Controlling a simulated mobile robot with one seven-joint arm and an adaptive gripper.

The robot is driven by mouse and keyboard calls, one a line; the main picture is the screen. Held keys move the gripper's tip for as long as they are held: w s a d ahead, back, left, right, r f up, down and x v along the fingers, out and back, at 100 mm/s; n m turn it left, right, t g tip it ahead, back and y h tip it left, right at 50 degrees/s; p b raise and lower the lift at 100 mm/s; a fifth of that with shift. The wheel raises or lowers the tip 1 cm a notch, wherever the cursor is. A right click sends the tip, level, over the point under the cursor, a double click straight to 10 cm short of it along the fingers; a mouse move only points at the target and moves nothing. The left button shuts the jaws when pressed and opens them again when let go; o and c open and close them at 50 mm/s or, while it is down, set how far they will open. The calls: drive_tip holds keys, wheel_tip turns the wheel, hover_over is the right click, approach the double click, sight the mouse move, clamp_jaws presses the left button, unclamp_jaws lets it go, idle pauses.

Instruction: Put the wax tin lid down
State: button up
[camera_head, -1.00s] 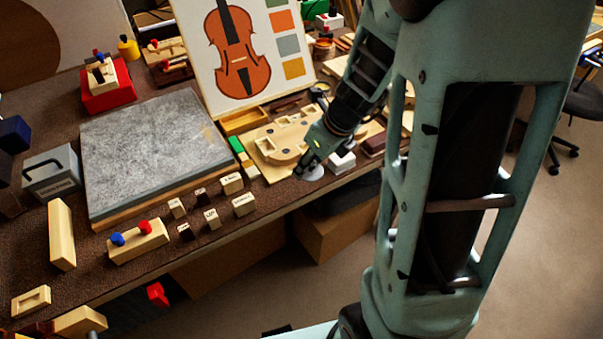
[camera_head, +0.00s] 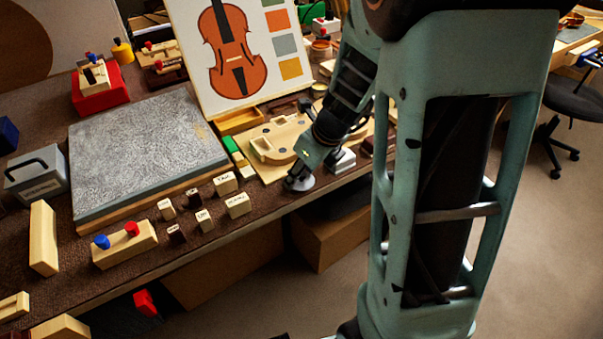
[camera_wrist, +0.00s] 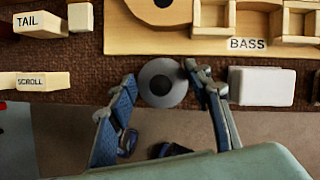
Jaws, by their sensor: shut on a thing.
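The wax tin lid is a round grey disc (camera_wrist: 162,83) with a darker centre. In the wrist view it sits between the two fingers of my gripper (camera_wrist: 160,74), at the bench's front edge. In the head view the lid (camera_head: 304,184) shows as a pale disc just under my gripper (camera_head: 297,181), low over the front edge. My gripper is shut on it. I cannot tell whether the lid touches the bench top.
A wooden jig marked BASS (camera_wrist: 145,38) lies just behind the lid, with a white block (camera_wrist: 262,86) to its right. Small labelled blocks (camera_head: 237,205) stand to the left. Bare brown bench (camera_wrist: 100,80) shows left of the lid; the floor drops away in front.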

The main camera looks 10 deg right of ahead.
drive_tip(key=shift+f, duration=0.2)
drive_tip(key=o, duration=0.9)
drive_tip(key=shift+o, duration=0.2)
drive_tip(key=shift+r, duration=0.1)
drive_tip(key=shift+r, duration=0.3)
drive_tip(key=p+v, duration=0.5)
drive_tip(key=v, duration=0.6)
drive_tip(key=shift+s+r+p, duration=0.15)
drive_tip(key=shift+r+p, duration=0.15)
drive_tip(key=shift+p, duration=0.05)
